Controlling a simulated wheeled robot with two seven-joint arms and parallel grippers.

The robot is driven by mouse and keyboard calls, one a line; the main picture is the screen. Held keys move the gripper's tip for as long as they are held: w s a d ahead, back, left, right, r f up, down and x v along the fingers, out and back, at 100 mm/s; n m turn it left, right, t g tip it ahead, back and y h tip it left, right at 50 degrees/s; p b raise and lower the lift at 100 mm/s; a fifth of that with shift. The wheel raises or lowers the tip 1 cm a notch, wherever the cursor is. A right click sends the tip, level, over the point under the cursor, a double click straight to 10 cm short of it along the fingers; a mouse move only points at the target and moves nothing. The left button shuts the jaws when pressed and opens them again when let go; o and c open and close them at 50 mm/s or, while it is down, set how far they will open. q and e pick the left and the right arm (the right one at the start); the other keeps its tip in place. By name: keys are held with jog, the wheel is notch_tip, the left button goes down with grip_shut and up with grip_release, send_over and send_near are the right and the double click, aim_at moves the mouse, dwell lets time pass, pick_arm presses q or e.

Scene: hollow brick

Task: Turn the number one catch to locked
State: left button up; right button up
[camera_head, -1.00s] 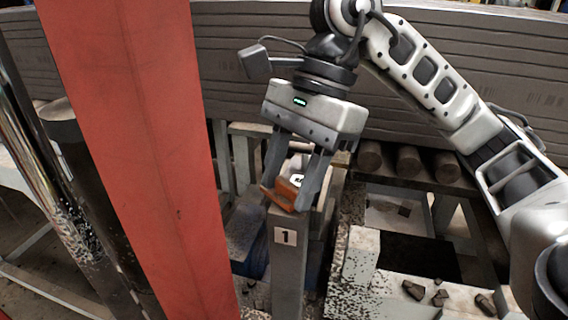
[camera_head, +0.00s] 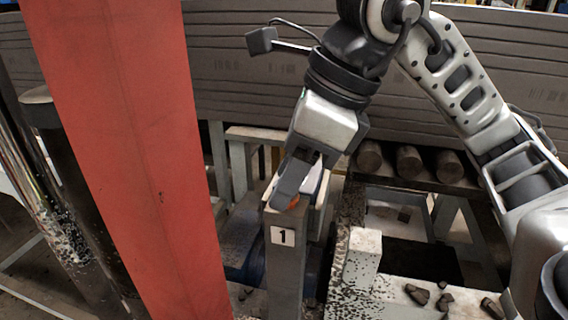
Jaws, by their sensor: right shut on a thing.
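The number one catch (camera_head: 294,203) is orange and sits on top of a grey post. Only a small orange part of it shows between my fingers, so its exact angle is hard to read. A white plate with a black 1 (camera_head: 283,237) is on the post's front face. My right gripper (camera_head: 292,198) comes down from above and is shut on the catch. Its fingers are seen nearly edge-on, one in front of the other. My left gripper is not in view.
A wide red beam (camera_head: 130,150) stands close on the left, beside dark and shiny cylinders (camera_head: 75,190). Round dark bars (camera_head: 408,162) lie behind on the right. Broken bits (camera_head: 440,297) lie on a speckled ledge at lower right. A grey slatted wall (camera_head: 260,90) closes the back.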

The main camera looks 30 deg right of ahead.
jog(key=shift+s+f+m, duration=0.2)
jog(key=shift+s+m, duration=0.05)
jog(key=shift+m, duration=0.35)
jog(key=shift+h, duration=0.3)
jog(key=o, duration=1)
jog(key=shift+r, duration=0.1)
jog(key=shift+w+d, duration=0.1)
jog(key=shift+d, duration=0.05)
